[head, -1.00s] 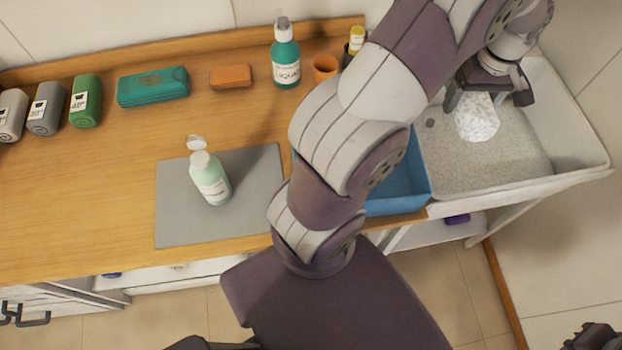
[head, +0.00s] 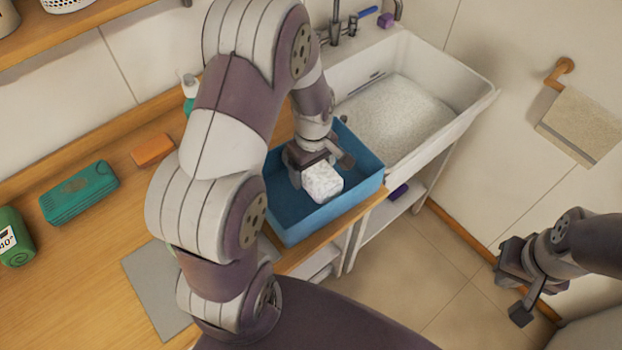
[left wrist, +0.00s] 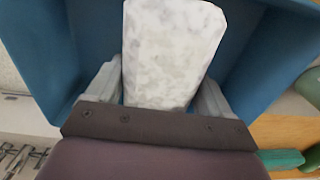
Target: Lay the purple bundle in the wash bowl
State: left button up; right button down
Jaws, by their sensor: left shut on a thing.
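My left gripper (head: 322,164) is shut on a white, grey-speckled block (head: 322,184). It holds the block in or just over the blue wash bowl (head: 296,232); whether the block touches the bottom I cannot tell. The left wrist view shows the block (left wrist: 172,55) between both fingers, with the blue bowl's walls (left wrist: 262,55) around it. I see no thing that is clearly a purple bundle: a small purple item (head: 385,20) sits on the sink's back ledge, and another (head: 398,191) lies on the shelf below. My right gripper (head: 515,288) is open and empty over the floor at right.
The white sink (head: 470,100) holds pale, speckled contents and has a tap (head: 336,22) behind it. On the wooden counter are a teal case (head: 80,192), an orange block (head: 153,150), a green bottle (head: 14,238) and a grey mat (head: 165,295). A towel (head: 580,126) hangs at right.

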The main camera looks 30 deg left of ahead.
pick_arm(q)
jog(key=f, duration=0.5)
jog(key=shift+w+d, duration=0.1)
jog(key=shift+w, duration=0.1)
jog(key=shift+s, duration=0.1)
jog(key=shift+f, duration=0.15)
jog(key=o, duration=0.8)
notch_tip(320, 180, up, 12)
jog(key=shift+f+b, duration=0.1)
jog(key=shift+b, duration=0.4)
jog(key=s+d+m, duration=0.1)
jog(key=m, duration=0.1)
jog(key=s+m, duration=0.1)
jog(key=s+d+r+m, duration=0.1)
jog(key=m, duration=0.1)
jog(key=shift+s+d+m+t, duration=0.25)
jog(key=shift+d+m+t, duration=0.05)
jog(key=s+m, duration=0.1)
jog(key=m, duration=0.1)
jog(key=s+d+m, duration=0.1)
jog(key=s+m, duration=0.1)
jog(key=s+d+m, duration=0.1)
jog(key=s+m, duration=0.1)
jog(key=m, duration=0.1)
jog(key=shift+s+d+t, duration=0.1)
jog(key=shift+d+t, duration=0.15)
jog(key=shift+t, duration=0.15)
